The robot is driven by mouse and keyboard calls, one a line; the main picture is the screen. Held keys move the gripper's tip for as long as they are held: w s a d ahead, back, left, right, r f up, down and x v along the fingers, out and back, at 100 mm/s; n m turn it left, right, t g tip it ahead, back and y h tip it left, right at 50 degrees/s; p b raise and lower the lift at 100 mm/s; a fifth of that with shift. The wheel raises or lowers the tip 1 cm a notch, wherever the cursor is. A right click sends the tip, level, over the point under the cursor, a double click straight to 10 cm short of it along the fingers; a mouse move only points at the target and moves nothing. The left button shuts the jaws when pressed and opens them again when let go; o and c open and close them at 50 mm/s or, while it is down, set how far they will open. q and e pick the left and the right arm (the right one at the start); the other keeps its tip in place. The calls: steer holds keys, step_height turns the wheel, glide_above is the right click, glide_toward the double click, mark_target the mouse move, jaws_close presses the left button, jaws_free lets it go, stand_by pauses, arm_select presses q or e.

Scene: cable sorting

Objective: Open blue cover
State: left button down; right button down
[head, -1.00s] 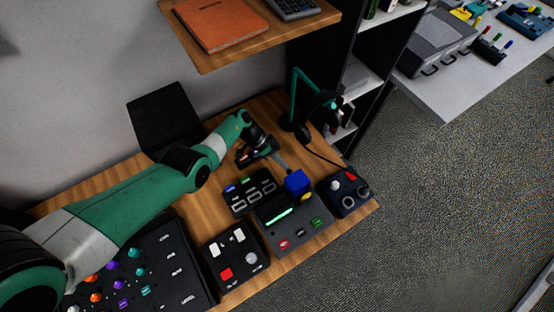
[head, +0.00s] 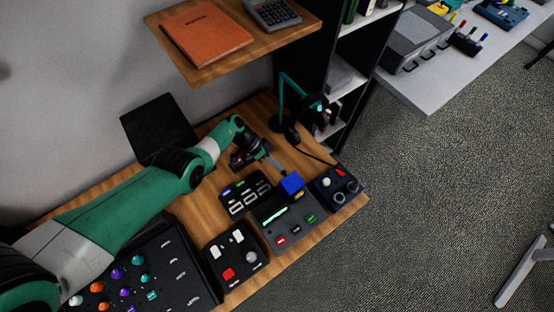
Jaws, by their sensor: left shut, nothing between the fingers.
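The blue cover (head: 292,184) is a small blue box at the back right of a grey control panel (head: 270,230). A bit of yellow (head: 299,195) shows just below it. My left gripper (head: 281,170) is shut and empty, with its fingertips just behind and above the cover, on its upper left side. I cannot tell whether the fingertips touch the cover. My right gripper is not in view.
A black panel with white switches (head: 248,184), a dark panel with a red switch (head: 336,185) and a panel with a red button (head: 236,250) surround the grey one. A green lamp (head: 286,105) stands behind. A wooden shelf (head: 235,55) hangs above.

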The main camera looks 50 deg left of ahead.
arm_select(q)
steer(key=shift+r+p, duration=0.85)
steer(key=shift+p, duration=0.05)
steer(key=p+v, duration=0.7)
steer(key=v, duration=0.3)
steer(key=shift+p, duration=0.3)
